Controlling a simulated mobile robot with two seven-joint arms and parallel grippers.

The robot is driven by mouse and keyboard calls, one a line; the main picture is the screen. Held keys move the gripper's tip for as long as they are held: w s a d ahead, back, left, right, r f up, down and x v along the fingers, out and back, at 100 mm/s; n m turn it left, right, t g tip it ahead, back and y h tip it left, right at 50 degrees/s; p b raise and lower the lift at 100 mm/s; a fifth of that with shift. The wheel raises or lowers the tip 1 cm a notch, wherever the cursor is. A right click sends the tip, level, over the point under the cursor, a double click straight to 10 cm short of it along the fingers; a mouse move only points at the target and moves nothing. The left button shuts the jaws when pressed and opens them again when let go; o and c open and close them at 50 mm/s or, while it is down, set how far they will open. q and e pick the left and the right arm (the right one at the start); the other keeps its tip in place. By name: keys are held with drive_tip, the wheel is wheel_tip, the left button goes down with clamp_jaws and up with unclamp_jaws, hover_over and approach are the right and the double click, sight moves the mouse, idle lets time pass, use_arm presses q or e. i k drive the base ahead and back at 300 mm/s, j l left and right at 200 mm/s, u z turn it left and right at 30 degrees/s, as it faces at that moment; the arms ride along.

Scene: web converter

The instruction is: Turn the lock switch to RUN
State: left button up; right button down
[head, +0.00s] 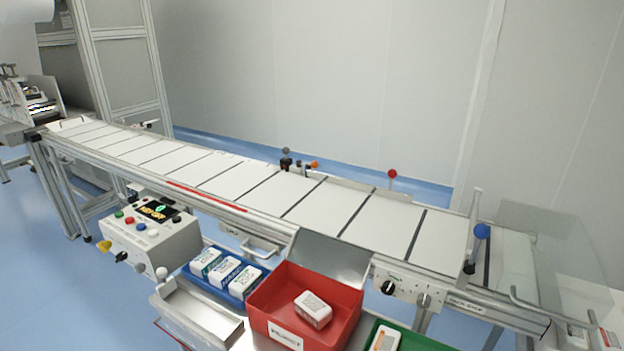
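A small pale panel (405,290) sits on the front side of the conveyor at the right, with a black knob (387,288) and a grey switch (424,300). A grey control box (150,243) at the left front has a small display (158,209), several coloured buttons, and a black knob (122,256) and a yellow knob (104,246) on its front. The lettering is too small to read, so I cannot tell which of these is the lock switch or where it points. Neither of my grippers is in view.
The conveyor (240,183) runs from back left to front right. Before it stand a blue tray (231,291) with white packs, a red bin (350,330) with one pack, a green tray (428,341) and a metal tray (200,318).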

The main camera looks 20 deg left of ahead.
sight(104, 246)
drive_tip(key=u, duration=1.55)
drive_tip(key=i+j+z, duration=0.15)
drive_tip(key=i+j, duration=0.25)
